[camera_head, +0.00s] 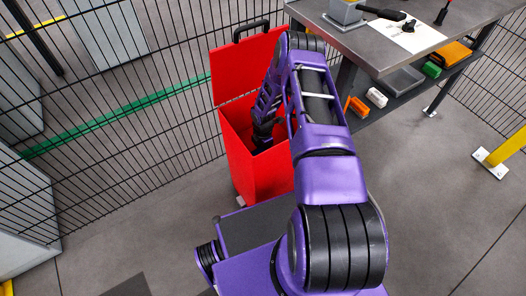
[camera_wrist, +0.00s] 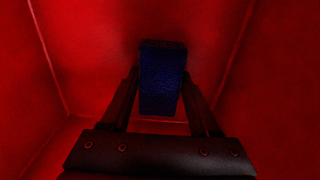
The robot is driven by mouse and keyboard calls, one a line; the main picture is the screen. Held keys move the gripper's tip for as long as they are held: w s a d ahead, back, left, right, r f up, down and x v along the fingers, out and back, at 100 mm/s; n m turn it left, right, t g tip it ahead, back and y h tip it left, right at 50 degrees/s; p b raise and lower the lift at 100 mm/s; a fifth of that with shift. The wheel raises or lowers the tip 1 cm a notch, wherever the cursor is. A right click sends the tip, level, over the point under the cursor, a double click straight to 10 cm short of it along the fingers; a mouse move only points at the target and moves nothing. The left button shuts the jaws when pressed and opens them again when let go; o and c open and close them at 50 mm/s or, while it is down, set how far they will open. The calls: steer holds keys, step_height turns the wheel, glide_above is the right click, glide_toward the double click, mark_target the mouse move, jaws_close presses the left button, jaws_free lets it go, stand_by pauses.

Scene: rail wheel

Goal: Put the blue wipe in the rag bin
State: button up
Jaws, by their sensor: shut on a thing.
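The rag bin (camera_head: 262,172) is a tall red open-topped bin with a black handle at its back, standing left of the workbench. My arm reaches over its front and down into its opening. In the wrist view the red inner walls of the bin (camera_wrist: 50,60) surround my gripper (camera_wrist: 160,92). The gripper is shut on the blue wipe (camera_wrist: 160,80), a dark blue folded block between the two fingers. The wipe is inside the bin; its height above the bin floor is hard to tell. In the head view the wipe and the fingertips are hidden.
A grey workbench (camera_head: 440,40) with tools on top stands to the right; its lower shelf (camera_head: 392,92) holds orange, white and green items. A black wire fence (camera_head: 120,130) runs behind and left of the bin. Open floor (camera_head: 440,210) lies to the right.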

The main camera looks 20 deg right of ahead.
steer(key=shift+f, duration=0.1)
steer(key=o, duration=1.2)
step_height(320, 180, up, 12)
steer(key=shift+r+p, duration=0.15)
steer(key=shift+p, duration=0.85)
